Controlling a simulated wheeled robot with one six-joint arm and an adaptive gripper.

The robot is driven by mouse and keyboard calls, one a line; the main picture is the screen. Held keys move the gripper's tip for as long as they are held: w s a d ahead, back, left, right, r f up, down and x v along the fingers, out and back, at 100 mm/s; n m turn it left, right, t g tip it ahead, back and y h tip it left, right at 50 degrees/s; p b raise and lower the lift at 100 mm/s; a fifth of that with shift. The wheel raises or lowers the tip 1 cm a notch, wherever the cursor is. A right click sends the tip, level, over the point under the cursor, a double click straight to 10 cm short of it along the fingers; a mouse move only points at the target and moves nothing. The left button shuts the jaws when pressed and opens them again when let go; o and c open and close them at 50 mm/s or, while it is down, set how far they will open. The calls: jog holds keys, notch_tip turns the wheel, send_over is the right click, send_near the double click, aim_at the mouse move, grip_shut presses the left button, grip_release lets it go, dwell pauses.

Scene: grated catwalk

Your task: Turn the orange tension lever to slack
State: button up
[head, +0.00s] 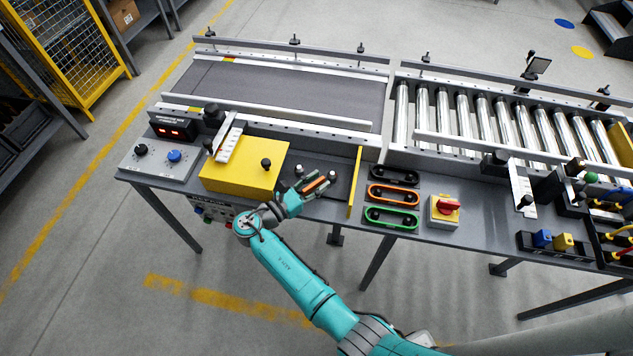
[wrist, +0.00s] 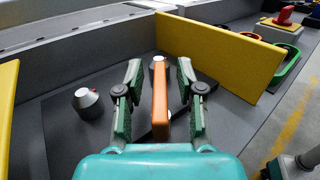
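The orange tension lever (head: 314,184) sits on a dark plate between the yellow box and the thin yellow panel. My gripper (head: 311,183) reaches over the plate. In the wrist view my gripper (wrist: 160,95) is open, with one finger on each side of the lever. A gap shows on both sides, so neither finger appears to touch it.
The yellow panel (wrist: 215,50) rises close on the right. The yellow box (head: 243,168) is on the left. Beyond the panel are coloured handles (head: 393,195) and a red rotary switch (head: 447,207).

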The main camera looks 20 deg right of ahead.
jog(key=v, duration=1.2)
